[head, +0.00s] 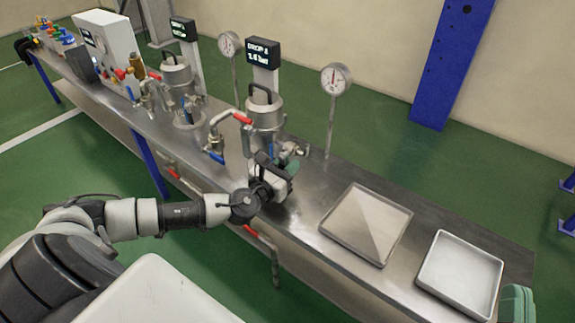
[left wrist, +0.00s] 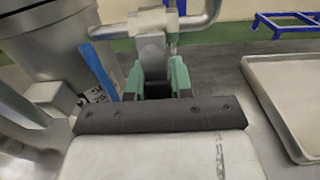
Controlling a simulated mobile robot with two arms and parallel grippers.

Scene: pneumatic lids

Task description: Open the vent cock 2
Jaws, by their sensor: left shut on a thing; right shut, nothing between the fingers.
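My left gripper (head: 288,163) is at the front right of the nearer metal vessel (head: 265,108). In the left wrist view its green fingers (left wrist: 161,78) are shut on a grey metal piece (left wrist: 151,50) below a horizontal pipe (left wrist: 195,22). This looks like part of a cock beside the vessel, but no label shows, so I cannot tell whether it is vent cock 2. A blue lever (left wrist: 98,70) stands left of the fingers, apart from them. The green tip of my right gripper (head: 517,303) shows at the lower right edge of the head view, shut and empty.
Red and blue levers sit on the pipework (head: 217,130) left of the vessel. Gauges (head: 336,80) and a display (head: 263,53) stand behind. Two shallow trays, (head: 348,250) and (head: 440,298), lie on the bench to the right. The bench top (head: 330,175) is bare beside the gripper.

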